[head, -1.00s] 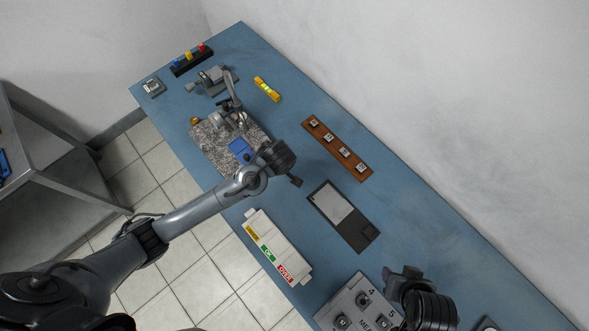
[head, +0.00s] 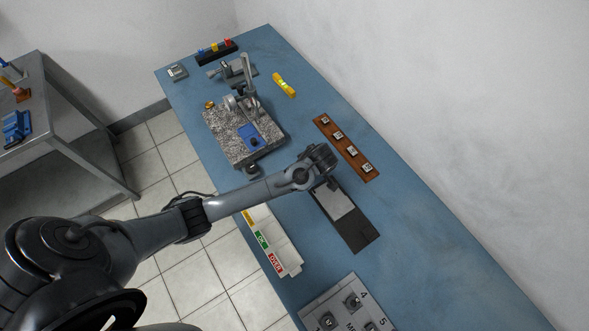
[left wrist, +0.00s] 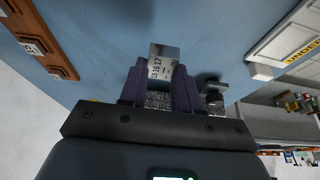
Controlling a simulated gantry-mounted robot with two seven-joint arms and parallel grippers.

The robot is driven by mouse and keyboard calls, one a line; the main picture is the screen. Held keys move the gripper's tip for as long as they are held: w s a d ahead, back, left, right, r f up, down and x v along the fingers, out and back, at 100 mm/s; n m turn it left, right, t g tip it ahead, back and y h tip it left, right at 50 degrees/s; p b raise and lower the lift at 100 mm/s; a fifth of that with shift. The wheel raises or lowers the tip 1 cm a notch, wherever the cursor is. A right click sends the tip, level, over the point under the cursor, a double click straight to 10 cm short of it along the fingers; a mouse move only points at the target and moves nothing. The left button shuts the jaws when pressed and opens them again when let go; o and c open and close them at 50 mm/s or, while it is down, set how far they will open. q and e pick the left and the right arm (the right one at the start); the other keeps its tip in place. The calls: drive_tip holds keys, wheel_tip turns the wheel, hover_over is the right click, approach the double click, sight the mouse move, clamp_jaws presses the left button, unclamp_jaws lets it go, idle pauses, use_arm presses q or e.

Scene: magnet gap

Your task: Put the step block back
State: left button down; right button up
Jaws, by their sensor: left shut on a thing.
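The step block (left wrist: 164,66) is a small shiny metal block with engraved figures. In the left wrist view it sits between the purple fingers of my left gripper (left wrist: 160,90), which is shut on it. In the head view my left gripper (head: 328,184) is over the upper end of the dark board with a grey plate (head: 336,202). The block is hidden there by my wrist. The gripper's height above the board is hard to tell. My right gripper is not in view.
A wooden rack (head: 346,146) with several marked pieces lies right of my left gripper. A labelled white tray (head: 287,256) lies nearer. Blue table is clear at right.

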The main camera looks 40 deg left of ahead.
use_arm(q)
drive_tip(key=a+f, duration=0.1)
drive_tip(key=a, duration=0.1)
drive_tip(key=a+f, duration=0.1)
drive_tip(key=a, duration=0.1)
drive_tip(key=shift+w+f, duration=0.15)
drive_tip(key=shift+w, duration=0.05)
drive_tip(key=shift+a+f, duration=0.25)
drive_tip(key=shift+a, duration=0.1)
wheel_tip(320, 180, down, 4)
drive_tip(key=shift+r, duration=0.25)
drive_tip(key=shift+f, duration=0.2)
drive_tip(key=shift+f, duration=0.1)
drive_tip(key=shift+f, duration=0.15)
drive_tip(key=c, duration=0.8)
unclamp_jaws()
